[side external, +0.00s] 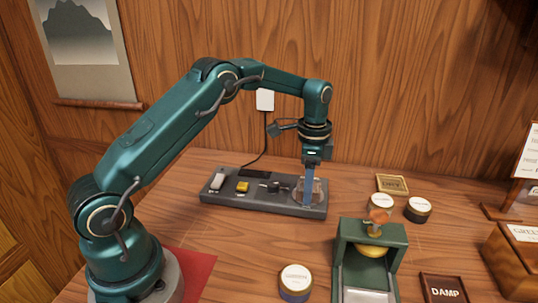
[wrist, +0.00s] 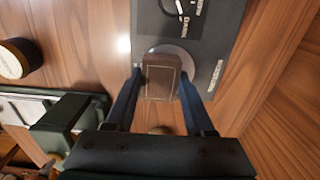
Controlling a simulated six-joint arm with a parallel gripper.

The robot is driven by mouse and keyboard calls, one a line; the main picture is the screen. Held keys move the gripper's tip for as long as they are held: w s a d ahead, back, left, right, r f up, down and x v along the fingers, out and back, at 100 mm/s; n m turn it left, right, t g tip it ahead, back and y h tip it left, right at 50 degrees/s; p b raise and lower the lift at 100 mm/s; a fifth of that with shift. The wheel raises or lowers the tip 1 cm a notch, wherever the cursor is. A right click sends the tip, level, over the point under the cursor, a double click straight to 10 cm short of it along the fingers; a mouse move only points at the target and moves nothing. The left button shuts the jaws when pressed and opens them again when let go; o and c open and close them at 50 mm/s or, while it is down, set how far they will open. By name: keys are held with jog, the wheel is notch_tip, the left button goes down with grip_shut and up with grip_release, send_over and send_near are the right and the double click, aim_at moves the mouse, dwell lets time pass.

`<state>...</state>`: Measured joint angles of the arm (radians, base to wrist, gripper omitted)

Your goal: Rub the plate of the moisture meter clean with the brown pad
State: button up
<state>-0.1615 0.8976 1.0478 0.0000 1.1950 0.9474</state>
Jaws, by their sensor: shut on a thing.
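The moisture meter (side external: 250,198) is a long dark grey panel lying on the table behind the press. Its round pale grey plate (wrist: 178,54) is at one end and shows partly around the pad in the wrist view. My gripper (side external: 312,196) points down over that right end of the meter. In the wrist view its two blue fingers (wrist: 161,78) are shut on the brown pad (wrist: 162,84), a small rounded block. The pad covers part of the plate in that view. I cannot tell whether it touches the plate. The pad's underside is hidden.
A green press (side external: 344,228) stands in front, right of the meter. Round tins (side external: 418,209) stand near it, with another tin (side external: 296,280) at the front. A DAMP sign (side external: 444,289) and a wooden box (side external: 515,250) are at right. A cable (side external: 264,145) runs up the wall.

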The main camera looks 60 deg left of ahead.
jog(key=shift+w+a, duration=1.55)
jog(key=shift+s+d, duration=2.35)
notch_tip(320, 180, up, 8)
